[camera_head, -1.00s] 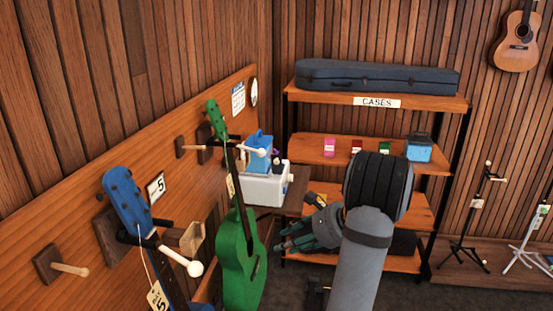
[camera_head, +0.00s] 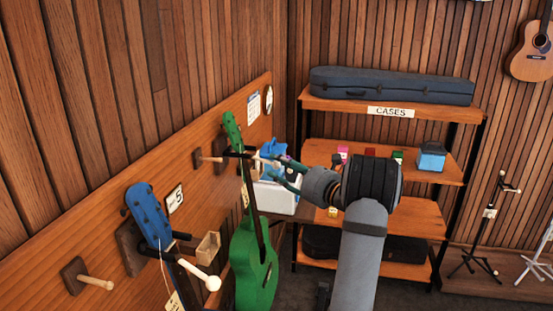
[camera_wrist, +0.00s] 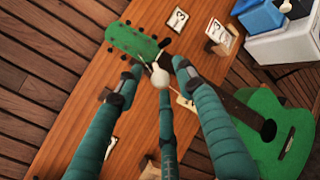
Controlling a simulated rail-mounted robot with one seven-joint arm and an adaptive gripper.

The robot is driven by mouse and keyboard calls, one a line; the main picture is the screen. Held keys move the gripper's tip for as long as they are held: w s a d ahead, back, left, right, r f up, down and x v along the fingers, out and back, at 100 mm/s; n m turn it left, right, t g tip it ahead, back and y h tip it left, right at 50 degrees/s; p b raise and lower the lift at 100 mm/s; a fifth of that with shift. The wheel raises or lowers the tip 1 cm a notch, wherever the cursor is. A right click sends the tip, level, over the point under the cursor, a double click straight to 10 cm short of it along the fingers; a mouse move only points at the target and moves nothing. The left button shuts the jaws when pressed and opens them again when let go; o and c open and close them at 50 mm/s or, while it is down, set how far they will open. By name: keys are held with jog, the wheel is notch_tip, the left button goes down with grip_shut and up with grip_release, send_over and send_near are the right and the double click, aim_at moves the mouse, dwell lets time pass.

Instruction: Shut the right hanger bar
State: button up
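The green ukulele (camera_head: 254,262) hangs on the right hanger, its headstock near the wooden board; it also shows in the wrist view (camera_wrist: 281,135). The right hanger bar (camera_head: 262,159) is dark with a pale round knob and sticks out beside the neck. In the wrist view the knob (camera_wrist: 160,78) lies between my gripper's fingertips. My gripper (camera_head: 278,170) is at the bar's outer end, its teal fingers spread. I cannot tell whether a finger touches the knob. The blue ukulele (camera_head: 150,215) hangs on the left hanger, whose bar (camera_head: 198,274) also sticks out.
Wooden pegs (camera_head: 95,283) and a small wooden block (camera_head: 207,247) stand out from the board (camera_head: 60,240). A white box (camera_head: 275,197) stands behind my gripper. The cases shelf (camera_head: 330,106) stands at the back, with a dark case (camera_head: 390,87) on top.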

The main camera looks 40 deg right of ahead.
jog(key=shift+w, duration=0.95)
jog(key=shift+c, duration=1.4)
grip_shut()
